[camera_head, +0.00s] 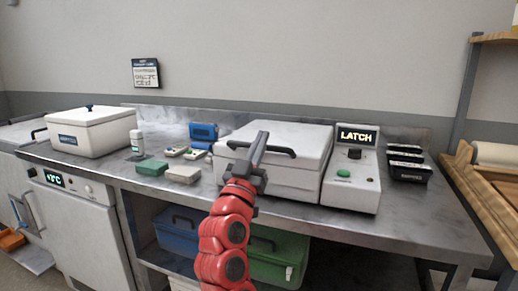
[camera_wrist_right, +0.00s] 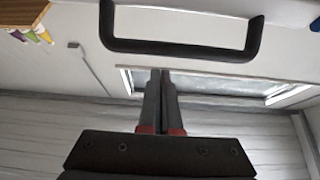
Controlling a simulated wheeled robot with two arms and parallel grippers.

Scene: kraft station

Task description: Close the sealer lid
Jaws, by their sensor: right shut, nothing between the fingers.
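The sealer is a white box on the metal counter, and its white lid (camera_head: 290,137) lies flat on the lower body, looking down. A black bar handle (camera_head: 284,152) runs along the lid's front edge and shows large in the wrist view (camera_wrist_right: 180,50). My left gripper is out of view.
A white lidded cooler (camera_head: 92,133) stands at the counter's left. Green and beige blocks (camera_head: 183,174), a white bottle (camera_head: 137,143) and a blue device (camera_head: 203,132) lie between. Black trays (camera_head: 408,166) stand right of the panel. Blue and green bins (camera_head: 270,255) sit below the counter.

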